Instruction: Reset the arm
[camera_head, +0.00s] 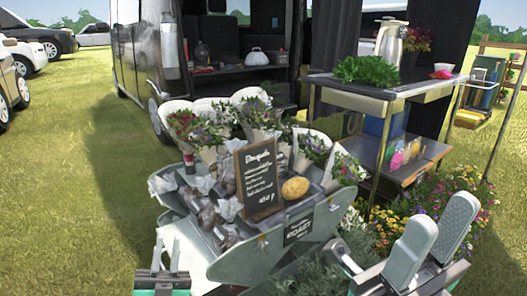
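My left gripper (166,254) is low at the bottom left, in front of the grey display stand. Its two narrow fingers stand apart with nothing seen between them. My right gripper (435,232) is at the bottom right, in front of the flowering plants. Its two broad grey finger pads are spread, with nothing between them. Both arms are mostly out of view below the frame.
The grey stand (240,262) carries a chalkboard sign (257,180), a yellow potato-like item (296,188), wrapped bags and several bouquets (190,128). A metal-framed table (425,88) holds leafy greens (366,71) and a jug (390,42). An open van (135,50) stands behind. Grass at left is clear.

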